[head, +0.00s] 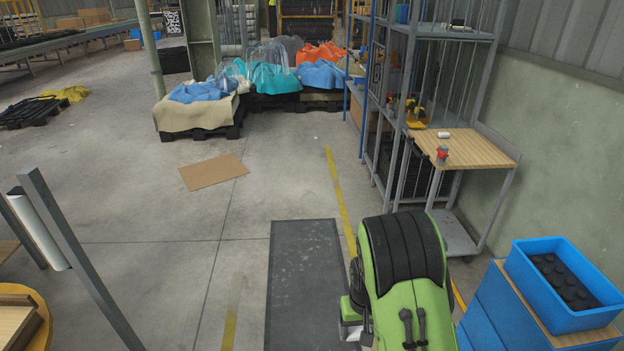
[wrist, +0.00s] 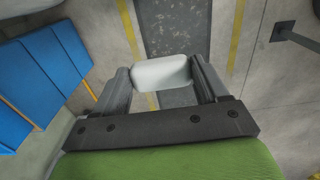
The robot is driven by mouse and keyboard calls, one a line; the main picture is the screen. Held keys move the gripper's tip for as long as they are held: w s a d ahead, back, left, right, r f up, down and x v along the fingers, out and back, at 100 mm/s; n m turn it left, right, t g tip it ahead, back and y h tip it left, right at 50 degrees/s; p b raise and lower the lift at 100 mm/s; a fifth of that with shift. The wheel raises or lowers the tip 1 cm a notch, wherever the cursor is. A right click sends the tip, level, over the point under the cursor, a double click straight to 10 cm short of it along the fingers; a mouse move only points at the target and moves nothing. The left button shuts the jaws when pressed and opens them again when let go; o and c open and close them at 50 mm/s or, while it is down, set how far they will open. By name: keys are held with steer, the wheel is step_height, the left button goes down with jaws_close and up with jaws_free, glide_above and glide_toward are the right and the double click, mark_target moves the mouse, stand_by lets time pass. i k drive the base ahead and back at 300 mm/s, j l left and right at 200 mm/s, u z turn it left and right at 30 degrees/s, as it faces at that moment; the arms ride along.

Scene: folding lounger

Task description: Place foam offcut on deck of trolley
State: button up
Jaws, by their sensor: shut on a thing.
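In the wrist view a white foam offcut (wrist: 161,72) sits between the two dark fingers of my gripper (wrist: 163,82), which is shut on it. It is held above the floor, over the dark mat. In the head view my green and black arm hides most of the gripper; a small pale patch shows at the arm's lower left. A grey-framed trolley (head: 510,180) stands to the right, ahead of the arm, with a wooden top and a lower grey deck (head: 452,234). The arm partly covers the lower deck. My gripper is well apart from the trolley.
A red object (head: 442,154) and a small white object (head: 443,135) are on the trolley's wooden top. Blue boxes with a blue crate (head: 563,286) stand at the lower right. A tall grey rack (head: 400,60) adjoins the trolley. A dark mat (head: 303,270) and open floor lie left.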

mark_target(458, 151)
steer(key=i+z, duration=0.1)
steer(key=i, duration=1.05)
steer(key=i+j, duration=0.15)
steer(key=i, duration=1.05)
steer(key=i+z, duration=0.4)
steer(key=i, duration=0.15)
steer(key=i+z, duration=0.35)
steer(key=i, duration=0.25)
steer(key=i+j+z, duration=0.4)
steer(key=i, duration=0.15)
steer(key=i+z, duration=0.75)
steer(key=z, duration=0.15)
